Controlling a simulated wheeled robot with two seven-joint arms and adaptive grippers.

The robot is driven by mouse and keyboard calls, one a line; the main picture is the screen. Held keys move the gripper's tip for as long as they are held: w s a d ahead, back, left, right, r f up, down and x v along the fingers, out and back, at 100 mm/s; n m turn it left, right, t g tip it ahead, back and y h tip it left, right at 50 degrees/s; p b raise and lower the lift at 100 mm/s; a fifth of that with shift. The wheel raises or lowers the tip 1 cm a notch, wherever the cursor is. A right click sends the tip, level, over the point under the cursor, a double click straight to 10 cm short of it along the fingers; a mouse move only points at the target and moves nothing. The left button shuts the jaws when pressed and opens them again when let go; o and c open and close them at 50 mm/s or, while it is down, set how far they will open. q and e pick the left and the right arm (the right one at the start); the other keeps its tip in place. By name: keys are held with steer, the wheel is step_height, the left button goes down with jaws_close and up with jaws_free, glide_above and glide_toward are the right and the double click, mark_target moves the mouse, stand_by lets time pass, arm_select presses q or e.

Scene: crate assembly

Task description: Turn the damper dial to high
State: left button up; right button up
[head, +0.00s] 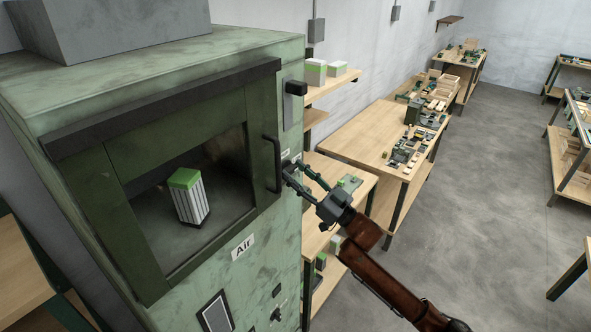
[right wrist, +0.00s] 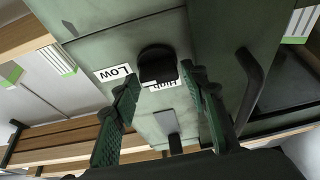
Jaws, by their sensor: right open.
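The damper dial (right wrist: 158,65) is a black knob on the green cabinet's face (right wrist: 115,40). In the right wrist view a "LOW" label (right wrist: 113,73) is to its left, and a "High" label (right wrist: 163,86) is just below it, partly covered by the knob. My right gripper (right wrist: 160,80) is open, with one green finger on each side of the knob; I cannot tell whether either touches it. In the head view the right gripper (head: 297,166) reaches the cabinet beside the door handle, and its fingers largely hide the dial. My left gripper is not in view.
The cabinet's windowed door has a dark handle (head: 272,163) close to my right fingers. A green-topped white block (head: 188,196) stands inside. A black fitting (head: 296,88) sits above the dial.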

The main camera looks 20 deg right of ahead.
steer(key=shift+w+a, duration=0.1)
steer(key=shift+w, duration=0.05)
steer(key=shift+c, duration=0.2)
steer(key=c, duration=0.9)
steer(key=shift+o, duration=0.2)
